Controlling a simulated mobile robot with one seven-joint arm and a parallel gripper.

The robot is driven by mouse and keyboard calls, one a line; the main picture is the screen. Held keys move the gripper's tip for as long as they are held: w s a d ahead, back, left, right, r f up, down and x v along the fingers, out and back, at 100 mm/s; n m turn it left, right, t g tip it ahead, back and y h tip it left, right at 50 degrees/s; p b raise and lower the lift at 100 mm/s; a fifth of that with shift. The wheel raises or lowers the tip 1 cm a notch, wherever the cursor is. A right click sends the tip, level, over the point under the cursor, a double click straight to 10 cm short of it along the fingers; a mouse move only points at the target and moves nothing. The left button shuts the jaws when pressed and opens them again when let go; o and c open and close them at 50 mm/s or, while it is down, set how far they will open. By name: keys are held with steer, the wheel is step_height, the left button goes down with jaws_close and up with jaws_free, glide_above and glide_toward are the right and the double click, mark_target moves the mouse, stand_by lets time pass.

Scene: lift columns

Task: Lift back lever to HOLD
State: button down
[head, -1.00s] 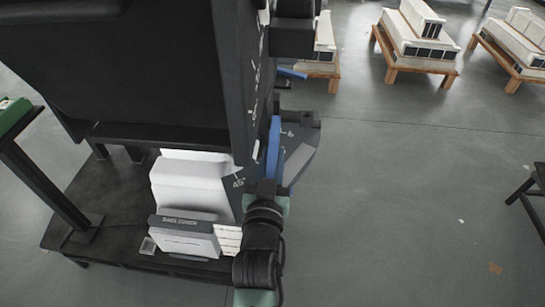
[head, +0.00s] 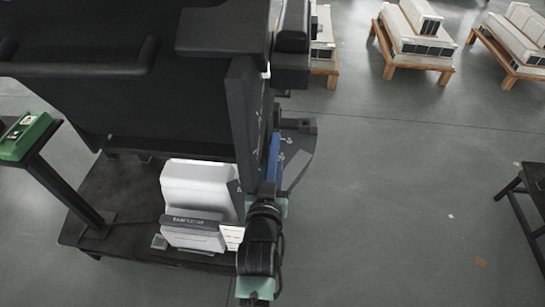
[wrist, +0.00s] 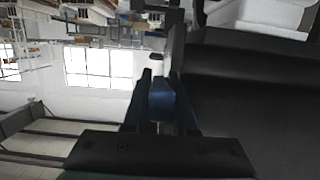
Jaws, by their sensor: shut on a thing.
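My gripper (head: 268,197) is at the lever's lower end in the head view, mostly hidden behind my own wrist. In the wrist view, a blue piece of the lever (wrist: 161,105) sits between the two dark fingers of my gripper (wrist: 160,120), which are shut on it. The marking the lever points at cannot be read.
A white block (head: 195,187) stands on the dark base (head: 125,205) left of my arm. A green box (head: 25,136) on a post stands at far left. Wooden stands (head: 415,57) with white models are at the back. The floor at right is mostly clear, with a dark table (head: 530,190) at the edge.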

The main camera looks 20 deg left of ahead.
mark_target(272, 166)
steer(key=shift+s+r+g+h+p, duration=0.1)
steer(key=shift+r+g+h+p, duration=0.2)
steer(key=shift+r+g+p, duration=1.75)
step_height(272, 166, down, 2)
steer(key=t+p, duration=0.1)
steer(key=p, duration=0.2)
steer(key=shift+t+p, duration=0.25)
steer(key=shift+p, duration=0.05)
steer(key=shift+f, duration=0.1)
steer(key=c, duration=0.7)
jaws_free()
steer(key=shift+s, duration=0.1)
steer(key=p+v, duration=0.1)
steer(key=v, duration=0.4)
steer(key=shift+s, duration=0.15)
steer(key=s+d, duration=0.1)
steer(key=s, duration=0.2)
steer(key=s+d, duration=0.1)
steer(key=s, duration=0.3)
steer(key=s+d, duration=0.1)
steer(key=s, duration=0.3)
steer(key=shift+d, duration=0.15)
